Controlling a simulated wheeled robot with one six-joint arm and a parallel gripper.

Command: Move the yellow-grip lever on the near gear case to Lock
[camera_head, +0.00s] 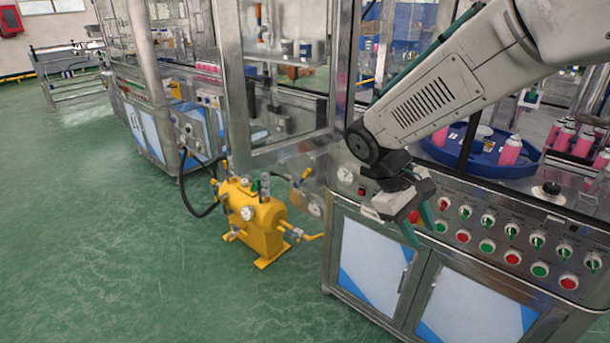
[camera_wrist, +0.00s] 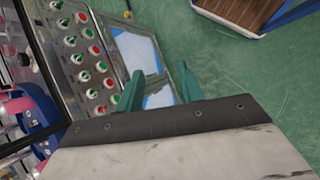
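A yellow case (camera_head: 262,216) with a round gauge and side fittings stands low on the green floor, left of the cabinet, in the head view. I take it to be the gear case. A yellow-orange handle (camera_head: 305,174) shows above its right side, and another yellow grip (camera_head: 313,237) sticks out low on its right. I cannot tell which is the task's lever, and no Lock mark is readable. My gripper (camera_head: 422,235) is in front of the button panel, well right of the case. Its teal fingers are apart and empty, also in the wrist view (camera_wrist: 159,70).
The button panel (camera_head: 500,240) has rows of red and green knobs; it also shows in the wrist view (camera_wrist: 88,55). A blue round tray (camera_head: 470,150) holds pink cans behind it. A black hose (camera_head: 185,190) loops left of the case. The floor (camera_head: 120,250) at left is clear.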

